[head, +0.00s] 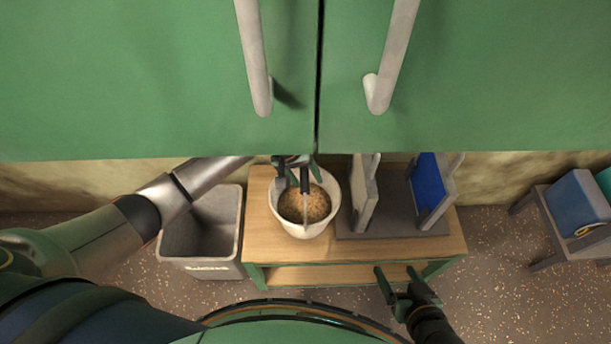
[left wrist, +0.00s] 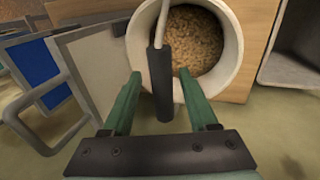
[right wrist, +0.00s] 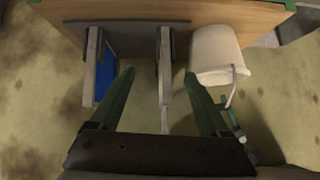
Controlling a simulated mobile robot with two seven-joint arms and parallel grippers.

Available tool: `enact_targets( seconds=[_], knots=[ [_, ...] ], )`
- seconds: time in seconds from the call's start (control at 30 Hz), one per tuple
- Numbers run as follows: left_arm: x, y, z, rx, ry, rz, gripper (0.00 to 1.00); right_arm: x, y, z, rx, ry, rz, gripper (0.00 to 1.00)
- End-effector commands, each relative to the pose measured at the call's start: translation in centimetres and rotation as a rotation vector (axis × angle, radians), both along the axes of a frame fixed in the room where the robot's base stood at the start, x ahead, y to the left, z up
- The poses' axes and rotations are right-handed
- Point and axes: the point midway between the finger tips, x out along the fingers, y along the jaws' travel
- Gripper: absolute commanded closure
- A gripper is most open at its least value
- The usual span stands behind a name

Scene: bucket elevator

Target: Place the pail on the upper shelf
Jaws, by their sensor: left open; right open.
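The white pail (head: 331,208), filled with brown grainy stuff, stands upright on the wooden top (head: 262,235) of a green-framed table. Its handle is raised and has a black grip (head: 305,181). My left gripper (head: 299,176) is open over the pail's far side. In the left wrist view the black grip (left wrist: 161,85) lies between its two fingers, with gaps on both sides. My right gripper (head: 396,271) is open and empty by the table's front edge; the pail (right wrist: 215,52) shows beyond its fingers in the right wrist view. I cannot tell which surface is the upper shelf.
Closed green cabinet doors (head: 160,75) with two bar handles hang overhead. A grey bin (head: 205,268) stands left of the table. A dark rack (head: 392,228) holding upright panels, one blue (head: 428,185), stands right of the pail. A lower board (head: 325,276) shows below the tabletop.

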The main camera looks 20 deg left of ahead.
Motion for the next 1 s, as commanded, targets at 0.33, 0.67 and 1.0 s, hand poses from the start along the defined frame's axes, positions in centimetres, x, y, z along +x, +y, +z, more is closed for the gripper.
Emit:
enact_targets(
  seconds=[0.33,0.67,1.0],
  knots=[
    [-0.3,1.1,3.8,0.000,-0.003,0.000,0.41,0.1,-0.1,1.4,0.000,-0.006,-0.002,0.20],
    [-3.1,7.8,4.9,0.004,0.002,0.003,0.41,0.0,-0.7,1.5,-0.010,-0.006,-0.014,0.20],
    [-4.9,12.2,4.8,0.000,0.000,0.001,0.41,-0.5,-1.2,1.4,-0.013,0.002,-0.024,0.20]
  ],
)
